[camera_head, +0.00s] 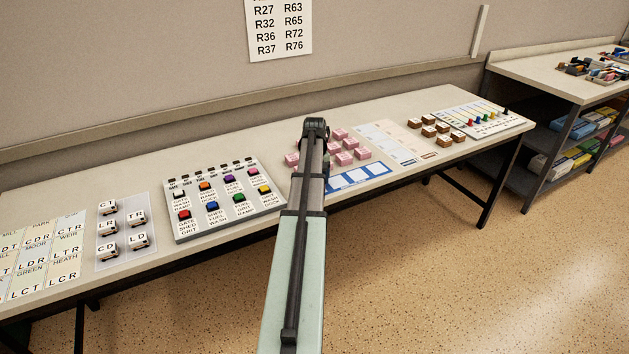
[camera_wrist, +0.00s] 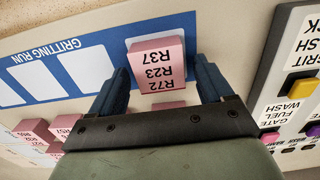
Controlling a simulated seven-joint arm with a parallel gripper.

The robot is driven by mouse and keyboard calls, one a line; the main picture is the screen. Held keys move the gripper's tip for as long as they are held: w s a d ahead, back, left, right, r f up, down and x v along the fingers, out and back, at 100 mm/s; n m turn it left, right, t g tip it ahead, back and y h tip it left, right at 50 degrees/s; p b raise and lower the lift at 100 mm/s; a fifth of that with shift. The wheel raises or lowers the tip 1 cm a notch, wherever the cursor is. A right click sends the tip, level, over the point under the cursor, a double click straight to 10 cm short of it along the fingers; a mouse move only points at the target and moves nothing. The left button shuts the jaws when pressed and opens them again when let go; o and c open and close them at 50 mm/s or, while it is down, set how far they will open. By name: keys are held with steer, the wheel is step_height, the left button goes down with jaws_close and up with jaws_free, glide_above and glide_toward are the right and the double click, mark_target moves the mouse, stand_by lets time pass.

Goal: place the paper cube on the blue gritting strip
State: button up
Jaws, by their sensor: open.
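My gripper (camera_wrist: 160,78) is open, with one dark blue finger on each side of the cube. I see gaps between fingers and cube; the exact height is hard to tell. The other visible white slots are empty. In the head view the blue strip (camera_head: 372,170) shows right of my arm, which hides its left end, the cube on it and my gripper.
Several other pink cubes (camera_head: 338,134) stand behind the strip. The button panel (camera_head: 250,208) lies close on the left in the head view. A tan sheet (camera_head: 408,153) with brown blocks (camera_head: 414,123) lies to the right. The table's front edge is near the strip.

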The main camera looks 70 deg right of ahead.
step_height(320, 180, up, 12)
stand_by(0.6)
steer(key=shift+r, duration=0.1)
